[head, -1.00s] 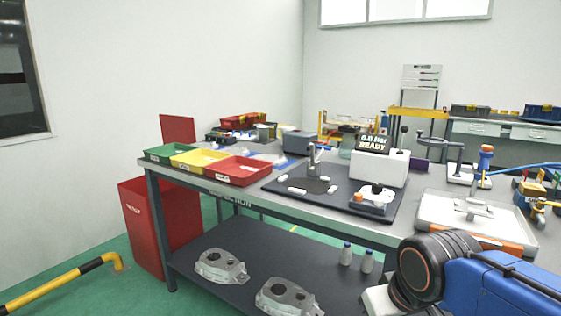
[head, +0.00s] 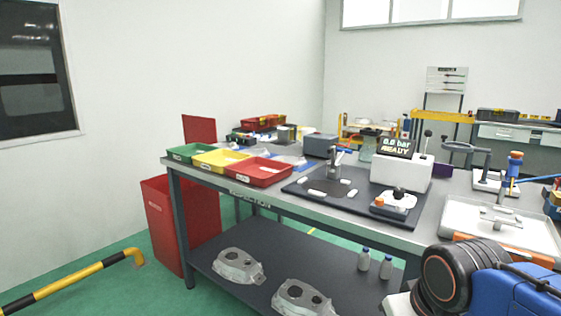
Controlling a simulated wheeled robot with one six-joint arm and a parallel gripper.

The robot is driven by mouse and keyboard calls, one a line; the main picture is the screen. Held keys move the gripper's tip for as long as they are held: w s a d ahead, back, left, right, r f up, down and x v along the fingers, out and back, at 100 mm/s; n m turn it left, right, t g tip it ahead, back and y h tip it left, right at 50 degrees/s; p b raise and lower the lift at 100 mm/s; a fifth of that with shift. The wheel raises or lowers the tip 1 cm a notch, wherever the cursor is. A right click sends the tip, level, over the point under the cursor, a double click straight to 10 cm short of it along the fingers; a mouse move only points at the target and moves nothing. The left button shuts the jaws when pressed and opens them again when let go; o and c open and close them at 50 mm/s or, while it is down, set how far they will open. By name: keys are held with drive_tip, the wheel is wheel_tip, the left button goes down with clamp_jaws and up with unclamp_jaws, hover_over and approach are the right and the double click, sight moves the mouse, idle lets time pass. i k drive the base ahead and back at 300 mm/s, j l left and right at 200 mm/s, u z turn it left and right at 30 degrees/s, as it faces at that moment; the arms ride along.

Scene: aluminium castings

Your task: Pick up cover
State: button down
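Two grey aluminium castings lie on the dark lower shelf of the inspection bench, one (head: 240,266) at left and one (head: 303,299) nearer, cut by the bottom edge. I cannot tell whether either is the cover. A small whitish part with a dark knob (head: 399,197) sits on the black mat on top. A flat pale part with a raised middle (head: 500,222) lies in a tray at right. My arm shows at bottom right; my gripper is not in view.
Green (head: 194,152), yellow (head: 221,158) and red (head: 258,172) trays line the bench's left end. A white tester (head: 401,172) reads READY. Two small bottles (head: 364,260) stand on the shelf. A red bin (head: 165,226) and a yellow-black rail (head: 75,284) stand at left.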

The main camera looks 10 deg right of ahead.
sight(263, 153)
drive_tip(key=i+j+z, duration=0.1)
drive_tip(key=j, duration=0.25)
drive_tip(key=i+j+z, duration=0.1)
drive_tip(key=j, duration=0.3)
drive_tip(key=i+j+z, duration=0.15)
drive_tip(key=j, duration=0.25)
drive_tip(key=i, duration=0.05)
